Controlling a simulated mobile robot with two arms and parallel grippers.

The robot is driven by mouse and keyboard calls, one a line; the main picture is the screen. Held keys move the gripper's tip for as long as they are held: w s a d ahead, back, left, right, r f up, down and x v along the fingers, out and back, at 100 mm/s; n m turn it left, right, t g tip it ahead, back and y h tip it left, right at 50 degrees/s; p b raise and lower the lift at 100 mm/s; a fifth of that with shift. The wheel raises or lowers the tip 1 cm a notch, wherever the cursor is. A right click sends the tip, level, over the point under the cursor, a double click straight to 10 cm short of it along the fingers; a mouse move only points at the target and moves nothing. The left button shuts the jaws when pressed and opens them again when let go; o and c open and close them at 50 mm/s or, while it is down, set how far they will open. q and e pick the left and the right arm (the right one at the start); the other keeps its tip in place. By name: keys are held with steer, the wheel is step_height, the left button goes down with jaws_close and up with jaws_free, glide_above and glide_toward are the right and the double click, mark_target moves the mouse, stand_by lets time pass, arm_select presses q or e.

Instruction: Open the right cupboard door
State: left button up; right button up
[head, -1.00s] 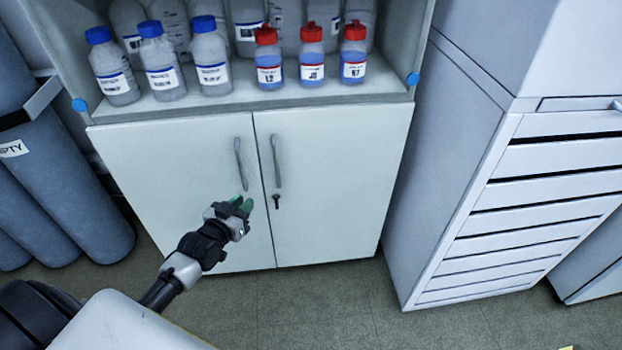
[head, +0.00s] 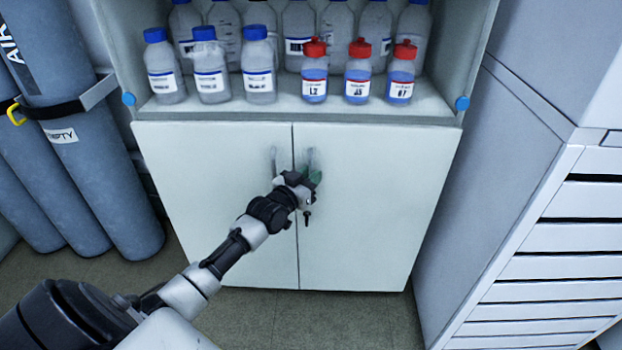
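The cupboard's right door (head: 385,210) is white and shut flush beside the left door (head: 215,195). Its grey vertical handle (head: 311,158) shows only at its upper part. My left gripper (head: 314,177) is at the lower part of this handle, with its green fingertips over or beside it. I cannot tell whether the fingers are closed around the handle. The left door's handle (head: 274,158) is partly hidden by the gripper. A dark key (head: 307,218) sits in the right door just below the gripper. My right gripper is not in view.
Bottles with blue caps (head: 212,70) and red caps (head: 359,73) stand on the open shelf above the doors. Grey gas cylinders (head: 95,150) stand at the left. A drawer cabinet (head: 545,240) stands close at the right. Floor shows below the doors.

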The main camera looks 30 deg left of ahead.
arm_select(q)
steer(key=shift+w, duration=0.15)
steer(key=shift+c, duration=0.4)
jaws_close()
